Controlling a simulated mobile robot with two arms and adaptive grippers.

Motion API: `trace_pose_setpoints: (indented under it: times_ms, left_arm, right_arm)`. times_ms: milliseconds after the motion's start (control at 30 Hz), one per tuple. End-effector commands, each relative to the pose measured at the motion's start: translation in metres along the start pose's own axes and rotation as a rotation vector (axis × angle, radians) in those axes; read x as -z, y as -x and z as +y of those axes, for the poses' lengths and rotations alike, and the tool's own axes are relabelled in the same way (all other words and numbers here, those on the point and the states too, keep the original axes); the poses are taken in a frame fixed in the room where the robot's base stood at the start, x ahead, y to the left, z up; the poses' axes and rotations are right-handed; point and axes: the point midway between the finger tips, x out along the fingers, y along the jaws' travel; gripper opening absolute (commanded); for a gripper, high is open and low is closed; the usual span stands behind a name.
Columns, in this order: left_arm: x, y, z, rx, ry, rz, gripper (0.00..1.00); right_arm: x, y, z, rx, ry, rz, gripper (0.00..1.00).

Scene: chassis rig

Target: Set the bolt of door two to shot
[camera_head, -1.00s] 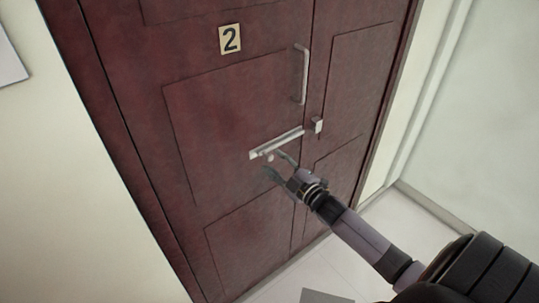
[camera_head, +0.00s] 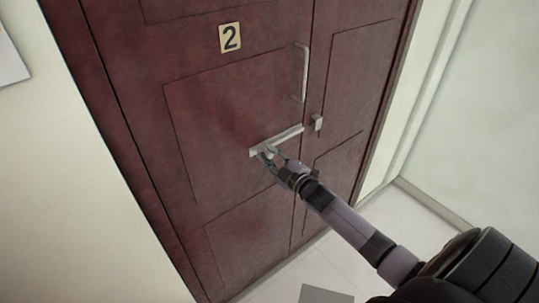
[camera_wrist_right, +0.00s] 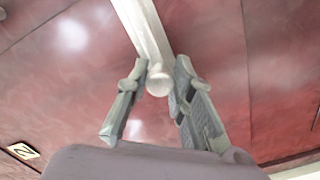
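Door two (camera_head: 215,120) is a dark red panelled door with a "2" plate (camera_head: 230,37). Its bolt (camera_head: 285,137) is a pale bar across the door, with its right end near the seam and a gap before the small keeper (camera_head: 318,123) on the neighbouring leaf. The bolt's round knob (camera_wrist_right: 158,82) is near the bar's left end. My right gripper (camera_head: 268,154) is at the knob; in the wrist view its two fingers (camera_wrist_right: 160,70) stand on either side of the knob, with narrow gaps showing. My left gripper is not in view.
A vertical pull handle (camera_head: 303,73) is on the door above the bolt. A pale wall and a light floor (camera_head: 385,215) lie to the right, with a grey patch (camera_head: 325,294) on the floor. A pale wall stands at left.

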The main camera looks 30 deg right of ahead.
Motion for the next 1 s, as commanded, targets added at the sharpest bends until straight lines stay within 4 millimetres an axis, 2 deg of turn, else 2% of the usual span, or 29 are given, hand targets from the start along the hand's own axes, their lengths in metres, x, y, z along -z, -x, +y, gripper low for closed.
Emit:
trace_pose_setpoints:
  times_ms: [267,767,867,1000]
  left_arm:
    - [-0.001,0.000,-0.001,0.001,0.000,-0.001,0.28]
    - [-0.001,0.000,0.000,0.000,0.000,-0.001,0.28]
    - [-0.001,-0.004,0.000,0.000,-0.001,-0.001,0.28]
    - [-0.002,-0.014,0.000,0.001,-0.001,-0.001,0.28]
  right_arm:
    - [0.000,0.000,0.001,-0.002,0.000,0.001,0.00]
    - [0.000,0.000,0.001,-0.002,0.001,0.001,0.00]
    - [-0.007,-0.001,0.005,-0.001,0.004,0.001,0.00]
    - [-0.034,-0.001,0.021,-0.001,0.010,0.000,0.00]
